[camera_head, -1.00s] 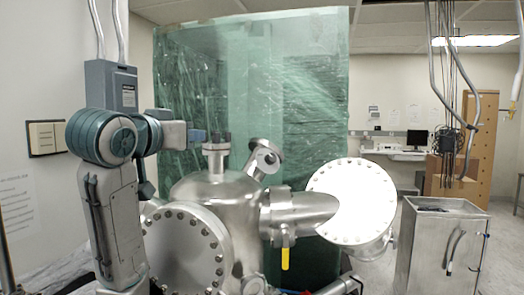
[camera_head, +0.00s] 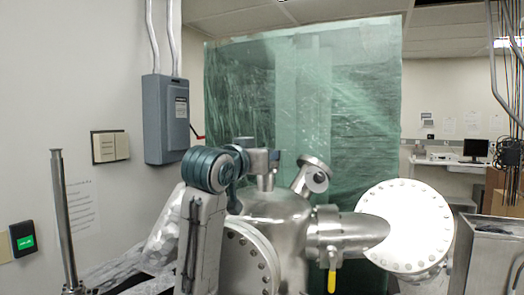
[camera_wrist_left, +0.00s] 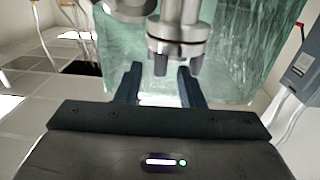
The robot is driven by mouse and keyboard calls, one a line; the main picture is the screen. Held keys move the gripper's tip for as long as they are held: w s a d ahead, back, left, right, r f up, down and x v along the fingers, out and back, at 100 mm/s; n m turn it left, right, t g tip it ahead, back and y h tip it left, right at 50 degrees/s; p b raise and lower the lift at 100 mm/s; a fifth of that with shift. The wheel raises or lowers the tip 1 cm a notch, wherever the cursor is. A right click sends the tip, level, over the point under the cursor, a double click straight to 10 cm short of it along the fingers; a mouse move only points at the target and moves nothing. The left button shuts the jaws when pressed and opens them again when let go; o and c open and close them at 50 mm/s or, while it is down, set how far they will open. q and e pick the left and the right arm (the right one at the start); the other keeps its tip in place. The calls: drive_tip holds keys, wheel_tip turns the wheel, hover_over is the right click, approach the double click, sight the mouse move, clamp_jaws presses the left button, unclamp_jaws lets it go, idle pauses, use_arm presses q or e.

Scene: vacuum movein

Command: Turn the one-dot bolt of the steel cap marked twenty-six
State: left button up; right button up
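A steel vessel (camera_head: 275,213) stands ahead with a short upright port (camera_head: 265,182) on top. My left gripper (camera_head: 270,156) is at the top of this port and hides its upper end. In the left wrist view, the gripper (camera_wrist_left: 160,68) is open, its dark fingers spread on either side of a dark bolt (camera_wrist_left: 160,66). That bolt and another (camera_wrist_left: 188,66) stick out from a round steel flange (camera_wrist_left: 178,35). I see no finger closed on a bolt. I cannot read the number twenty-six or any dots. My right gripper is not in view.
An angled port (camera_head: 313,174) rises just right of the gripper. A large bolted cap (camera_head: 408,226) and a yellow handle (camera_head: 332,281) are farther right. A steel post (camera_head: 64,215) and a grey wall box (camera_head: 166,118) are at left. A green plastic curtain (camera_head: 350,100) hangs behind.

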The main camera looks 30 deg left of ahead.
use_arm(q)
drive_tip(key=shift+w, duration=0.1)
clamp_jaws()
drive_tip(key=shift+a+m+h, duration=0.15)
drive_tip(key=shift+m+h, duration=0.15)
drive_tip(key=shift+h, duration=0.2)
drive_tip(key=shift+a+m+h+b, duration=0.1)
drive_tip(key=shift+m+h+b, duration=0.2)
drive_tip(key=shift+m+h, duration=0.35)
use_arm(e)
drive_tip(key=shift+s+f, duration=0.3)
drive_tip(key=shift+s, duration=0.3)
use_arm(q)
drive_tip(key=shift+h, duration=0.35)
unclamp_jaws()
